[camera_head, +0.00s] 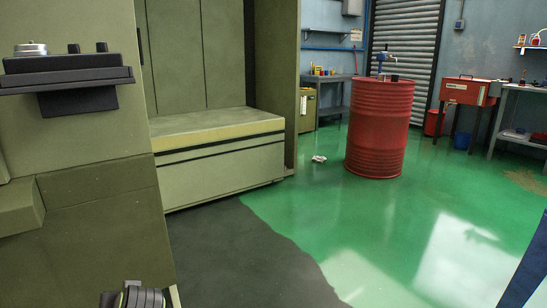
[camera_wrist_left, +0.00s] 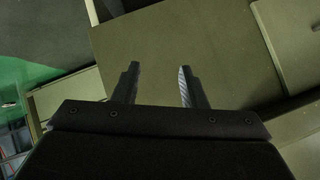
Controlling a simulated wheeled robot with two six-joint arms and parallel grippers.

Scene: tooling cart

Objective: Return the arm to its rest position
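My left gripper (camera_wrist_left: 158,84) shows in the left wrist view with its two dark fingers apart and nothing between them. Beyond the fingertips are olive-green panels (camera_wrist_left: 225,55); I cannot tell how far off they are. At the bottom left edge of the head view a dark, ridged piece shows, probably part of my left arm; its fingers are not visible there. My right arm and right gripper are not in view.
An olive-green machine (camera_head: 100,210) fills the left side, with a dark shelf (camera_head: 65,78) jutting from it and a low bench (camera_head: 225,170) beside it. A red drum (camera_head: 378,130) stands farther back. The green floor (camera_head: 330,225) between is mostly clear.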

